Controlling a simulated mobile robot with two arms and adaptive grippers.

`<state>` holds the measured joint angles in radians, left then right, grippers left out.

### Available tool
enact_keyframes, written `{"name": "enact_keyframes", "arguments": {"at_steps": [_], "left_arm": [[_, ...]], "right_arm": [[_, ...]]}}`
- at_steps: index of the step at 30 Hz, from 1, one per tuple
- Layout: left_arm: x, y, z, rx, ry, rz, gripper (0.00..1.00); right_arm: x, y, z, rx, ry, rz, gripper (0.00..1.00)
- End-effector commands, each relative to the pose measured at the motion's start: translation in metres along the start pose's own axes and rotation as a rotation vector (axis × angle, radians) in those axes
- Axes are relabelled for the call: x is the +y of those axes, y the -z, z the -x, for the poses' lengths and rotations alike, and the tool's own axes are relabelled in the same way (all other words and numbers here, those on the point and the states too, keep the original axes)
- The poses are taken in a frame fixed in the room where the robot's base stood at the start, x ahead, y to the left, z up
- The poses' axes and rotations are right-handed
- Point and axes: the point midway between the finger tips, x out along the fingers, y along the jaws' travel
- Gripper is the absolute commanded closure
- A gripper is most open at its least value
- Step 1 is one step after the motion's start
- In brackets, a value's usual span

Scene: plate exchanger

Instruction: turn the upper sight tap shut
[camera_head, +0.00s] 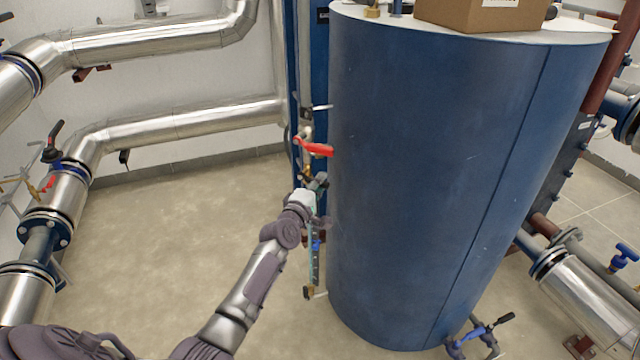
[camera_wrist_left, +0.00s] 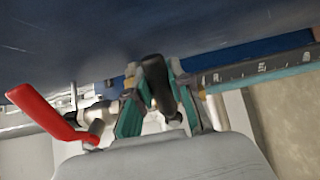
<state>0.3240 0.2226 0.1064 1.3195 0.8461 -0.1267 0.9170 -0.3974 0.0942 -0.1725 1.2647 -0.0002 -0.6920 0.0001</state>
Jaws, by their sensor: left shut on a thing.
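My left gripper (camera_head: 316,187) is at the upper end of the sight gauge (camera_head: 315,262), beside the large blue tank. In the left wrist view its two greenish fingers stand on either side of a black tap handle (camera_wrist_left: 158,88) and are shut on it. This looks like the upper sight tap's handle; its exact angle is hard to tell. In that view the gauge's marked scale (camera_wrist_left: 262,72) runs off to the right. In the head view my gripper mostly hides the tap. My right gripper is not in view.
A red lever (camera_head: 315,148) sits just above my gripper and shows at the left of the wrist view (camera_wrist_left: 48,112). The blue tank (camera_head: 430,180) closes off the right side. Silver pipes (camera_head: 180,132) run along the wall. Open floor (camera_head: 170,230) lies to the left.

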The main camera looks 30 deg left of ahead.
Motion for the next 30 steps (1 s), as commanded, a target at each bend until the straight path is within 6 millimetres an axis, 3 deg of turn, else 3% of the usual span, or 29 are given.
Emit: {"name": "enact_keyframes", "arguments": {"at_steps": [7, 8, 12, 23, 30], "left_arm": [[0.001, 0.001, 0.0, 0.002, -0.003, 0.009, 1.0], [0.001, 0.001, 0.0, 0.002, -0.003, 0.009, 0.75], [0.001, 0.001, 0.0, 0.002, -0.003, 0.006, 0.53], [0.0, 0.0, 0.004, 0.0, -0.001, 0.005, 0.53], [-0.002, 0.0, 0.045, 0.001, 0.001, 0.006, 0.53]], "right_arm": [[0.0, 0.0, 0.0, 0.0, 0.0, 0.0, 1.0], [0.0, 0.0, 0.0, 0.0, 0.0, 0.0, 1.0], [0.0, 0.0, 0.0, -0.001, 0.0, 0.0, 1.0], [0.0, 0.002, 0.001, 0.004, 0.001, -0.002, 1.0], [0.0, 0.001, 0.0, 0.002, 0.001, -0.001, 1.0]]}}
